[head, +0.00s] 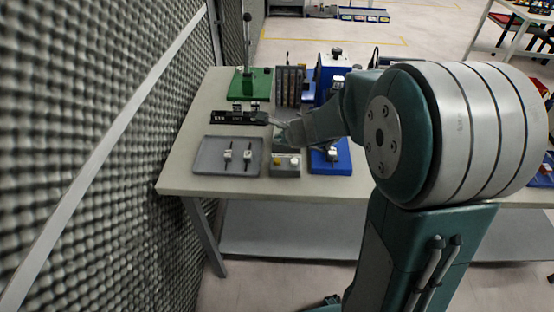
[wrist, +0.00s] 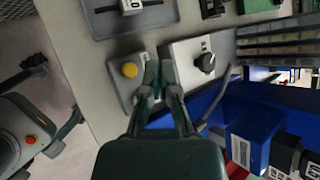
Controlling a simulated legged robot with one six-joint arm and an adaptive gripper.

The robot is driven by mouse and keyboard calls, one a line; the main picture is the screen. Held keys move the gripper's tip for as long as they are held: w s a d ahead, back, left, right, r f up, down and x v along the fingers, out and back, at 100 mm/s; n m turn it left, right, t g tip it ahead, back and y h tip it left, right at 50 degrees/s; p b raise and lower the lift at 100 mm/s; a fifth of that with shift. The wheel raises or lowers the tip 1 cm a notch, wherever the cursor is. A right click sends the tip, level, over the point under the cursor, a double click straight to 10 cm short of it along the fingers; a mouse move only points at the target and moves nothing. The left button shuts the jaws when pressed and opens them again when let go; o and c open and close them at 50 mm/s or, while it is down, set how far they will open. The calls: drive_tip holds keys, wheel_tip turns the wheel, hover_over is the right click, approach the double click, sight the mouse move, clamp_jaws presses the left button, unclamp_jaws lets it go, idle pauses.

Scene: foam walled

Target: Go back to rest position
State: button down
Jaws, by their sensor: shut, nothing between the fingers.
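My gripper (head: 280,124) is above the workbench in the head view, pointing left, with my arm stretched out to it from the right. In the wrist view my gripper (wrist: 158,78) has its fingers close together with nothing held. The same control box (head: 285,171) sits near the bench's front edge in the head view. I cannot tell how far the fingertips are above the box.
The bench (head: 180,178) carries a grey tray (head: 212,160) with small parts, a blue tray (head: 330,169), a black labelled block (head: 240,117) and a green-based lever press (head: 250,85). A foam wall (head: 90,150) runs close along the left. Floor shows in front.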

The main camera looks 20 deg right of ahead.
drive_tip(key=s+a+r+n+g+y, duration=0.15)
drive_tip(key=s+a+r+n, duration=0.35)
drive_tip(key=s+r+n, duration=0.55)
drive_tip(key=s+d+n+h, duration=0.2)
drive_tip(key=s+n, duration=0.4)
drive_tip(key=s, duration=0.2)
drive_tip(key=s+d+n+g+h, duration=0.1)
drive_tip(key=s+d+n+h, duration=0.1)
drive_tip(key=s+n, duration=0.3)
drive_tip(key=s+h, duration=0.1)
drive_tip(key=s, duration=0.2)
drive_tip(key=shift+s+d+r+n, duration=0.3)
drive_tip(key=shift+s+r+n, duration=0.05)
